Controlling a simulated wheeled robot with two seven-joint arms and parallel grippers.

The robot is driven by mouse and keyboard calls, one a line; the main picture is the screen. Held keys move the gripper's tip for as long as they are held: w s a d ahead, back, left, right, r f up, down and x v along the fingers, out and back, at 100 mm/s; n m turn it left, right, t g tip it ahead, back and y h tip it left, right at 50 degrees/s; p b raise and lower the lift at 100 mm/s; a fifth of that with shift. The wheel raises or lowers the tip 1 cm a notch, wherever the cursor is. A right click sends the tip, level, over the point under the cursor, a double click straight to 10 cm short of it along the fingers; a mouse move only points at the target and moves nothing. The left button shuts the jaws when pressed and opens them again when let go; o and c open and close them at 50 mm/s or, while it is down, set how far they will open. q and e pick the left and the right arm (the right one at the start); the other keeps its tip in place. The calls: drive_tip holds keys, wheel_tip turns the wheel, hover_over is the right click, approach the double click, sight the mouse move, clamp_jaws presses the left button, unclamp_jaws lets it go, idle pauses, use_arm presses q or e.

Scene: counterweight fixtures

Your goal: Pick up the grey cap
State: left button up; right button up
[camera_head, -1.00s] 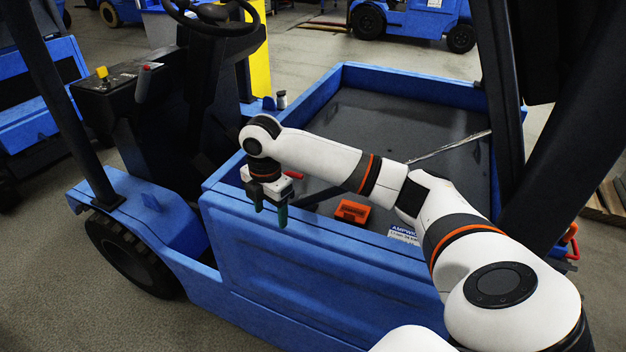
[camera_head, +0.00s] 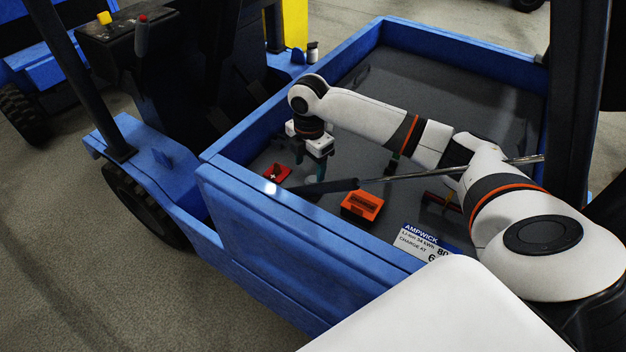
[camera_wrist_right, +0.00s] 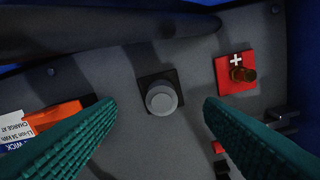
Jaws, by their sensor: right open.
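The grey cap (camera_wrist_right: 161,98) is a round knob on a dark square base, near the middle of the right wrist view. It stands on the dark floor of the blue tray. My right gripper (camera_wrist_right: 159,106) is open, with its green ribbed fingers on either side of the cap and apart from it. In the head view my right gripper (camera_head: 317,170) points down into the tray at its near left part. My left gripper is not in view.
A red block with a plus sign (camera_wrist_right: 236,72) and brass post sits right of the cap. An orange block (camera_head: 362,205) and a white-and-blue label (camera_head: 426,243) lie nearer. A long bar (camera_head: 430,172) crosses the tray. The blue tray wall (camera_head: 270,205) stands in front.

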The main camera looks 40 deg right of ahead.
sight(313, 179)
drive_tip(key=shift+d+f, duration=0.1)
drive_tip(key=shift+f, duration=0.55)
drive_tip(key=shift+w+d+f, duration=0.1)
drive_tip(key=shift+d+f, duration=0.05)
drive_tip(key=shift+f, duration=0.2)
drive_tip(key=shift+d+f, duration=0.1)
drive_tip(key=shift+f, duration=0.2)
drive_tip(key=f, duration=0.2)
drive_tip(key=f+p, duration=0.1)
drive_tip(key=f, duration=0.1)
drive_tip(key=shift+d+f, duration=0.2)
drive_tip(key=shift+f, duration=0.15)
drive_tip(key=shift+c, duration=0.6)
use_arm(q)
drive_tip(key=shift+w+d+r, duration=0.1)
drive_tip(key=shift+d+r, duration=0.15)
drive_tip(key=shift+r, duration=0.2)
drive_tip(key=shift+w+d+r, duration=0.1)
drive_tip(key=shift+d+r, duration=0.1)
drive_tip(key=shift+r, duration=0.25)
use_arm(e)
drive_tip(key=c, duration=0.6)
